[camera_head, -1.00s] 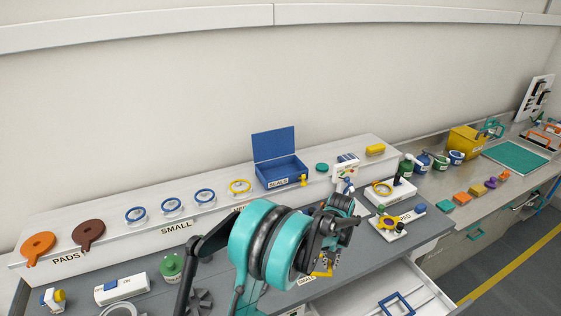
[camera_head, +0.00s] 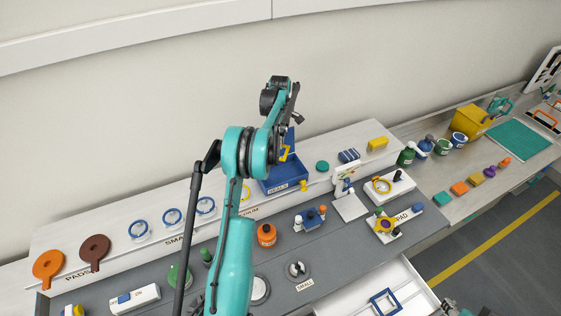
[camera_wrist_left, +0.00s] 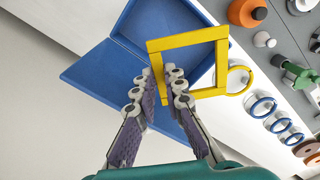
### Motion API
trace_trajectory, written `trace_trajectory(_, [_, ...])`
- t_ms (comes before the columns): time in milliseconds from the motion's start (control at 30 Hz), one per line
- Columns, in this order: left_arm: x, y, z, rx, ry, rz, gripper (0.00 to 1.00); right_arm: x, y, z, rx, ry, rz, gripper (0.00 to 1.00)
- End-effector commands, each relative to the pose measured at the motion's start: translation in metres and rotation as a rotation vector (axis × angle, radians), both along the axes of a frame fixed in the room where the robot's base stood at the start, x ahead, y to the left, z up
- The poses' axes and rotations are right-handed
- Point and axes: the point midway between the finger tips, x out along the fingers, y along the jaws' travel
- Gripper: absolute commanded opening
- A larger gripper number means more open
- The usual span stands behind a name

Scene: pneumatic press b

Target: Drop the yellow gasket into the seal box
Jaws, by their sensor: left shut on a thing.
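The yellow gasket is a square frame. In the left wrist view the gasket (camera_wrist_left: 222,65) is pinched at one corner side between the fingertips of my left gripper (camera_wrist_left: 163,78). The blue seal box (camera_wrist_left: 165,30) lies beyond it with its lid open, and the gasket overlaps the box's edge in that view. In the head view my left gripper (camera_head: 289,138) hangs over the seal box (camera_head: 285,184), in front of the raised lid. A piece of the gasket (camera_head: 284,153) shows there; the arm hides the rest. A dark part at the bottom right edge may be my right gripper (camera_head: 450,306).
A clear stand with a yellow ring (camera_head: 246,192) is left of the box, partly behind my arm. Blue rings (camera_head: 172,217) stand further left. A small yellow object (camera_head: 304,186) is at the box's front right corner. A green disc (camera_head: 322,166) is to the right.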

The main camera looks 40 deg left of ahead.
Motion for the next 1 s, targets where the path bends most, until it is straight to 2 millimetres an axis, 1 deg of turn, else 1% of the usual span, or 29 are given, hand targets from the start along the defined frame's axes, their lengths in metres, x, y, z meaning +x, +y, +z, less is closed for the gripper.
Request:
trace_trajectory(33, [0.0, 0.003, 0.004, 0.0, 0.0, 0.015, 0.0, 0.0, 0.0, 0.003, 0.0, 0.0, 0.0, 0.4])
trace_trajectory(100, [0.0, 0.005, 0.003, 0.0, 0.0, 0.027, 0.0, 0.0, 0.0, 0.003, 0.0, 0.0, 0.0, 0.4])
trace_trajectory(233, [0.0, 0.006, -0.004, 0.0, 0.0, 0.031, 0.0, 0.0, 0.0, -0.001, 0.0, 0.0, 0.0, 0.4])
trace_trajectory(367, [0.0, 0.006, -0.017, 0.0, 0.0, 0.03, 0.0, 0.0, 0.0, -0.007, 0.0, 0.0, 0.0, 0.4])
trace_trajectory(600, [0.0, 0.005, -0.046, 0.0, 0.0, 0.028, 0.0, 0.0, 0.0, -0.02, 0.0, 0.0, 0.0, 0.4])
trace_trajectory(700, [0.0, 0.005, -0.054, 0.0, 0.0, 0.028, 0.0, 0.0, 0.0, -0.023, 0.0, 0.0, 0.0, 0.4])
trace_trajectory(800, [0.0, 0.005, -0.057, 0.0, 0.0, 0.028, 0.0, 0.0, 0.0, -0.024, 0.0, 0.0, 0.0, 0.4])
trace_trajectory(1000, [0.0, 0.005, -0.056, 0.0, 0.0, 0.028, 0.0, 0.0, 0.0, -0.023, 0.0, 0.0, 0.0, 0.4])
